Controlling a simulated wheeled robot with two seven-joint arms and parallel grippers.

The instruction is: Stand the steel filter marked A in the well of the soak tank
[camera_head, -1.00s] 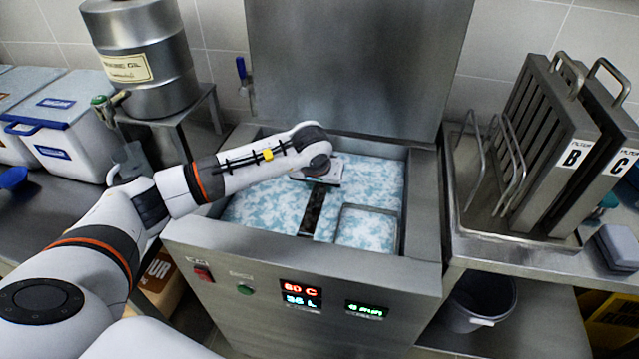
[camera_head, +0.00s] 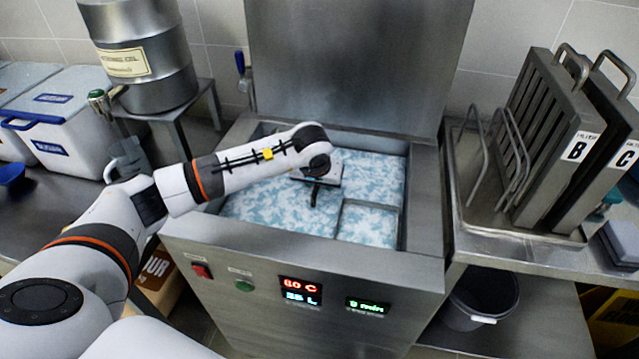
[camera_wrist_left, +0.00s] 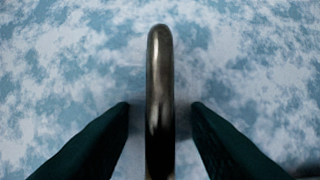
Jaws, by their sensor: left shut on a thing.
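The soak tank (camera_head: 300,258) stands in the middle of the head view, with blue-white foamy liquid (camera_head: 265,208) inside. My left gripper (camera_head: 318,182) is over the middle of the tank, close above the liquid. It is shut on the steel filter's handle (camera_wrist_left: 160,90), a rounded metal bar upright between the dark fingers in the left wrist view. In the head view only a short dark part of the handle (camera_head: 314,194) shows below the gripper. The filter's body and its mark A are hidden, apparently under the foam. My right gripper is out of view.
A thin rectangular metal frame (camera_head: 368,206) shows in the foam at the tank's front right. To the right, filters B (camera_head: 575,152) and C (camera_head: 625,160) stand on a drip tray. An oil drum (camera_head: 145,60) and white bins (camera_head: 60,120) are at the left.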

